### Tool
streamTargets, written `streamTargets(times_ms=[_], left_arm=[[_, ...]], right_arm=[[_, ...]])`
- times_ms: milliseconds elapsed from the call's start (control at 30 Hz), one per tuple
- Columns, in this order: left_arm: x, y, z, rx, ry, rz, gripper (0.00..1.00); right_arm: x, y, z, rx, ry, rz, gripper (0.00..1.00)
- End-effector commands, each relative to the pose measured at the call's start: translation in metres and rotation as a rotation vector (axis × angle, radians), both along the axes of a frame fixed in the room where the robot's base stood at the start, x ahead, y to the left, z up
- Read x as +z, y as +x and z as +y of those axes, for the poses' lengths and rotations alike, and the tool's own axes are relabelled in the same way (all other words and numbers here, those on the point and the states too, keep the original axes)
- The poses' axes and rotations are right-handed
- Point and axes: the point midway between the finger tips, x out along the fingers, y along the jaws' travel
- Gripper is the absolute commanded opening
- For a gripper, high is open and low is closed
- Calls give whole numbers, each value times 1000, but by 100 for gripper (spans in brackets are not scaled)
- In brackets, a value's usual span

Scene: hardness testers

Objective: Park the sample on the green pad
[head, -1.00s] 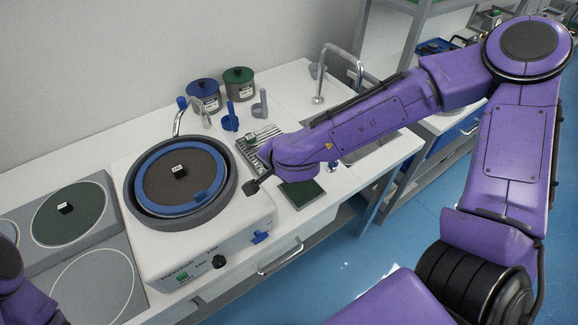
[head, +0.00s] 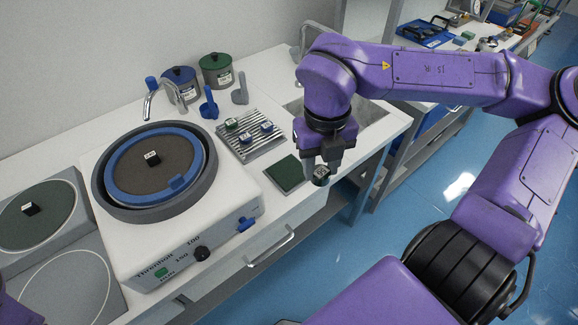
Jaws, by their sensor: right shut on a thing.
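My right gripper (head: 322,168) points down and is shut on a small dark sample with a light top (head: 321,177). It holds the sample just right of the green pad (head: 285,174), apparently above the bench's front edge; the exact height is hard to tell. The green pad is a flat dark green square on the white bench, with nothing on it. My left gripper is out of view; only a bit of purple arm shows at the lower left corner.
A slatted metal rack (head: 265,149) behind the pad holds a few small samples. A polishing machine (head: 190,240) with a blue-ringed wheel stands left of the pad. A sink (head: 375,115) lies behind my right gripper. Jars (head: 215,72) stand at the back.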

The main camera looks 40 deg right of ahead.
Motion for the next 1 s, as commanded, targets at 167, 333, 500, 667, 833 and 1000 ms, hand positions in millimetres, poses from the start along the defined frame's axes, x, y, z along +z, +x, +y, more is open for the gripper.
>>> streamTargets(times_ms=[167,333,500,667,833,1000], left_arm=[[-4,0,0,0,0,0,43],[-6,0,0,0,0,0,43],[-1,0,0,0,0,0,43],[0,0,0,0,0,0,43],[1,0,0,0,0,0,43],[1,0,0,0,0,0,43]], right_arm=[[-8,12,-2,-58,5,-11,0],[-27,57,-9,-58,4,-8,0],[-59,98,-15,-55,7,-5,0],[-85,121,-18,-53,8,-11,0],[-105,133,-20,-52,9,-10,0],[-128,133,-19,-52,10,-13,0]])
